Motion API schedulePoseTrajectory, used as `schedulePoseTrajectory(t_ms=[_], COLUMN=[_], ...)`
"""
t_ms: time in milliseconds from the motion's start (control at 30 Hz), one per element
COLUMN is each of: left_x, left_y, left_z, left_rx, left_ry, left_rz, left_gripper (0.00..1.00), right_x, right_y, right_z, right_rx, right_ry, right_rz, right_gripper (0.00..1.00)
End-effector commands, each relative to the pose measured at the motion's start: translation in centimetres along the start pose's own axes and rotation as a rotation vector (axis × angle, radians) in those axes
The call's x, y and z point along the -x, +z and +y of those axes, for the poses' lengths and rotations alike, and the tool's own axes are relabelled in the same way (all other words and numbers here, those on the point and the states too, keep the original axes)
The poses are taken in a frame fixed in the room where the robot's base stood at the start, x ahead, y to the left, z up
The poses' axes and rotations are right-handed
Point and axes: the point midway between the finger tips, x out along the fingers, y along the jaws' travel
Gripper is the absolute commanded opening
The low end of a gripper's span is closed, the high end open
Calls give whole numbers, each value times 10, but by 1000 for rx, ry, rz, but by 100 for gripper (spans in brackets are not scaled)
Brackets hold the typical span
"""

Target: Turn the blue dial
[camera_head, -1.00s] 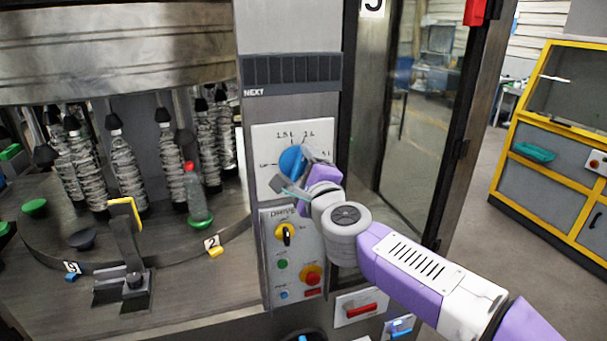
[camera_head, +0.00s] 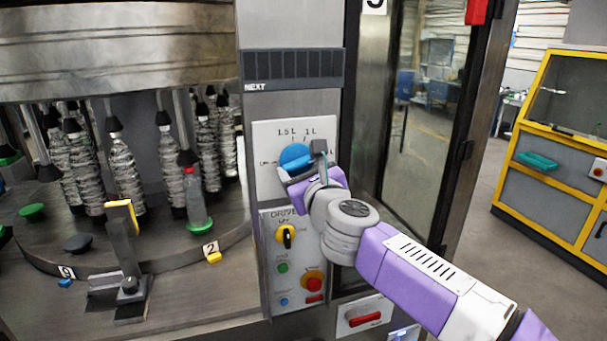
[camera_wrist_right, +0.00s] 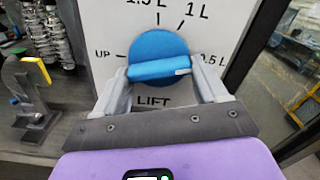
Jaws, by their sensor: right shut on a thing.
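The blue dial (camera_head: 295,157) sits on a white panel marked with volumes, left of my right gripper in the head view. In the right wrist view the dial (camera_wrist_right: 158,56) is round with a raised bar handle across it, and its white mark lies at the bar's right end, toward the "0.5 L" label. My right gripper (camera_wrist_right: 160,80) has its two fingers at the two ends of the bar and is shut on it. In the head view my right gripper (camera_head: 303,175) partly covers the dial's lower right. My left gripper is not in view.
Below is the drive panel with a black-and-yellow switch (camera_head: 285,236), a green button (camera_head: 283,268) and a red stop button (camera_head: 313,280). A carousel with wrapped bottles stands left. A glass door (camera_head: 425,120) stands right, and a yellow-framed cabinet (camera_head: 560,130) beyond it.

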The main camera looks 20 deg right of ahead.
Motion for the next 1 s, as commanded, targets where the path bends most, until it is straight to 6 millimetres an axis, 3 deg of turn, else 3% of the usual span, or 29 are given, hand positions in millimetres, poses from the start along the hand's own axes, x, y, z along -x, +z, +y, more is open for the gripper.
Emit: schedulePoseTrajectory(t_ms=[400, 900, 933, 1000], left_x=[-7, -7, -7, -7], left_y=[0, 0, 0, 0], left_z=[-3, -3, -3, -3], left_rx=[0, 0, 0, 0], left_ry=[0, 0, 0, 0], left_rz=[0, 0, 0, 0], left_gripper=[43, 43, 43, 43], right_x=[0, 0, 0, 0], right_y=[0, 0, 0, 0], right_z=[1, 1, 1, 1], right_rx=[-159, -174, -174, -174], right_ry=[0, -1, -1, -1], right_rz=[0, 0, 0, 0], right_gripper=[42, 42, 76, 87])
